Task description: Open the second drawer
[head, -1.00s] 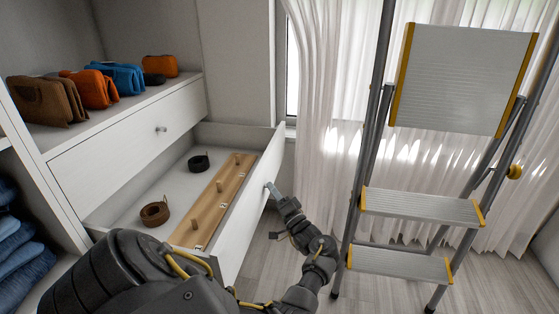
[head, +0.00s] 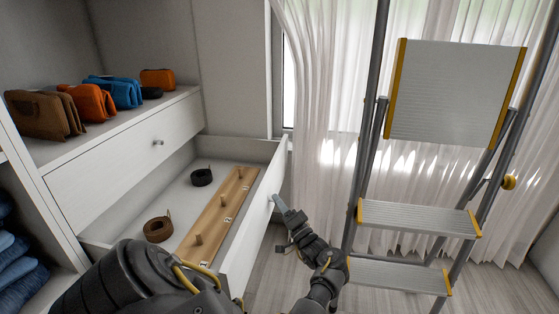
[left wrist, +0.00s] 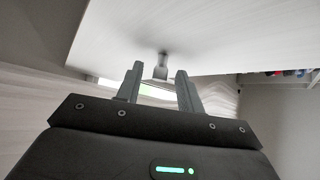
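The second drawer (head: 252,222), a white drawer below a closed one, stands pulled well out, and its inside shows from above. Its small metal knob (left wrist: 161,68) is in the left wrist view, on the pale drawer front. My left gripper (head: 275,200) is at the outer face of the drawer front in the head view. In the left wrist view its two fingers (left wrist: 158,80) are apart, one on each side of the knob, with gaps beside it. In the head view the knob is hard to tell from the fingertips. My right gripper is not in view.
Above it, the closed top drawer (head: 130,150) has its own knob. The open drawer holds a brown belt (head: 158,229), a black belt (head: 202,177) and a wooden pegged strip (head: 215,218). A stepladder (head: 418,217) stands right of my gripper. Floor shows between.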

